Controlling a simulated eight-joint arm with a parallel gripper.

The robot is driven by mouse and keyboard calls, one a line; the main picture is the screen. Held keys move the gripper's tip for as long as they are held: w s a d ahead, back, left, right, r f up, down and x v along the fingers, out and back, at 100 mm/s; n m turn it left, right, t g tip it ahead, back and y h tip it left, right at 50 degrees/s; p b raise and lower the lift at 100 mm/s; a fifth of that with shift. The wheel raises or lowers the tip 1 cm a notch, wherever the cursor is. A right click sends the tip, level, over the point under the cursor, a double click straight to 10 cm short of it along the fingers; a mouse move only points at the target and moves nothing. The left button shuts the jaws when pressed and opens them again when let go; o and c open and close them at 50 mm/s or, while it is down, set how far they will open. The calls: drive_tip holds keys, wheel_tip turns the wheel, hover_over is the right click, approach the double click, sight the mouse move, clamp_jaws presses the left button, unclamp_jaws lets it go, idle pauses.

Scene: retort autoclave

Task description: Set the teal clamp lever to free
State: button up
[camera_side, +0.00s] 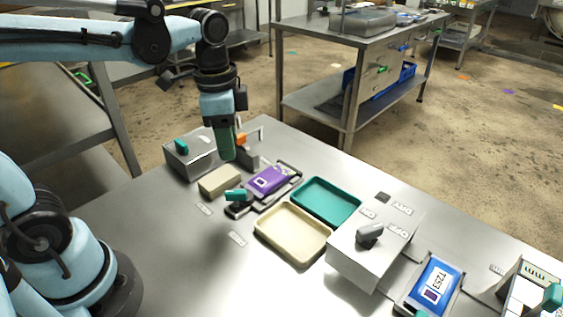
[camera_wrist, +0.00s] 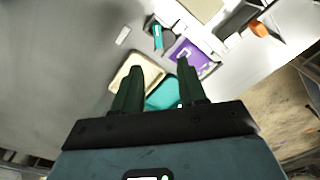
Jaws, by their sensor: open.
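The teal clamp lever (camera_side: 236,195) sits on a dark clamp base at the near left corner of a metal holder, where a purple pouch (camera_side: 268,181) lies. In the wrist view the lever (camera_wrist: 157,38) shows near the top, beyond my fingertips, with the purple pouch (camera_wrist: 188,53) to its right. My gripper (camera_side: 227,154) hangs above the back part of the table, fingers down. In the wrist view its two dark green fingers (camera_wrist: 159,68) are apart with nothing between them. It is clear of the lever. The label tags near the lever are too small to read.
A beige tray (camera_side: 262,245) and a teal tray (camera_side: 325,222) lie right of the clamp. A grey box with a dark knob (camera_side: 369,236) stands farther right, before a blue pouch (camera_side: 430,288). A tan block (camera_side: 219,181) and a metal box (camera_side: 188,162) stand at left.

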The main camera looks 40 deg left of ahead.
sight(235, 191)
drive_tip(key=shift+m+g, duration=0.3)
drive_tip(key=shift+m, duration=0.1)
wheel_tip(235, 191, down, 12)
drive_tip(key=shift+w, duration=0.1)
idle(0.4)
clamp_jaws()
